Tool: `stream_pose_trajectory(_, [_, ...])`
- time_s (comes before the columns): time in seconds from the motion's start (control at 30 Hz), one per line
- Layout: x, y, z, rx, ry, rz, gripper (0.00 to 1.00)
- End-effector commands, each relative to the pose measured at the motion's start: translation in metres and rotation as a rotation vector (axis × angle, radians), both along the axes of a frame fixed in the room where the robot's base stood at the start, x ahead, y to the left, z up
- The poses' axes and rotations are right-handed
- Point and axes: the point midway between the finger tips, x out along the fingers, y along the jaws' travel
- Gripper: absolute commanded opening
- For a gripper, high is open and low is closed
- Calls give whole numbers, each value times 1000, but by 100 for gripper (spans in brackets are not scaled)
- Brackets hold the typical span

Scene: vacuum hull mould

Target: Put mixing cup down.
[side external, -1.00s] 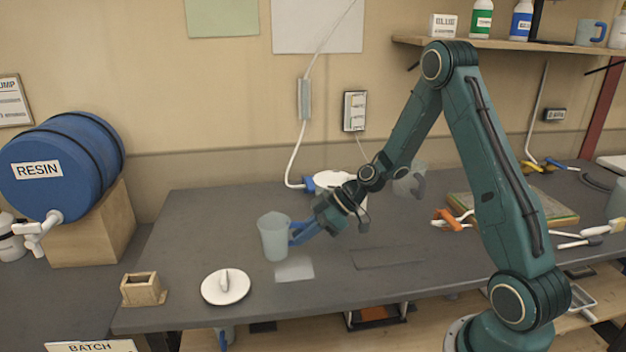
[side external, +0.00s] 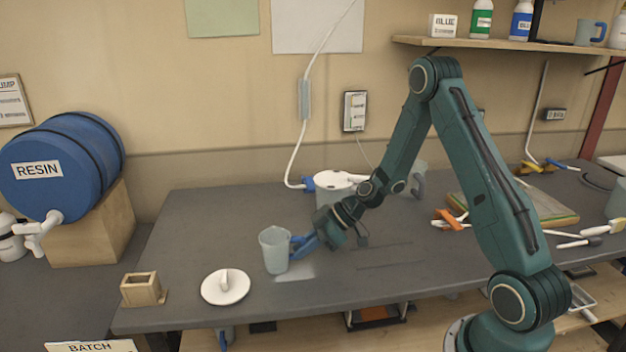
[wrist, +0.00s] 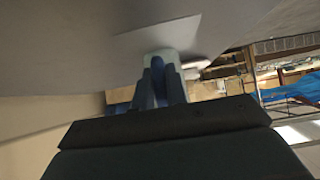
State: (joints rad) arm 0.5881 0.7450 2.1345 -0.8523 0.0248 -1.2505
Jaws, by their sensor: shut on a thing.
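The mixing cup (side external: 274,252) is pale and translucent, and stands upright at the front middle of the grey bench. My gripper (side external: 300,244) has blue fingers and is shut on the cup's right side. In the side view the cup overlaps the left part of a pale square (side external: 297,271) on the bench top. I cannot tell whether its base touches the surface. In the wrist view the fingers (wrist: 158,88) are close together with part of the pale cup (wrist: 163,54) just beyond them, and the pale square (wrist: 185,35) shows past it.
A white round lid with a knob (side external: 225,287) lies left of the cup, and a small wooden box (side external: 142,290) is further left. A white-topped pot (side external: 334,182) stands behind my gripper. A blue resin drum (side external: 62,160) is at the left.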

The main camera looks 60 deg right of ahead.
Motion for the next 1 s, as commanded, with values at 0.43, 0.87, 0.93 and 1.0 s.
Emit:
stream_pose_trajectory(0.43, [0, 0, -2, 0, 0, 0, 36])
stream_pose_trajectory(0.87, [-6, -7, 8, 0, 0, -2, 36])
stream_pose_trajectory(0.93, [-10, -11, 13, -1, -1, -2, 36])
stream_pose_trajectory(1.0, [-15, -16, 19, -1, -1, -2, 36])
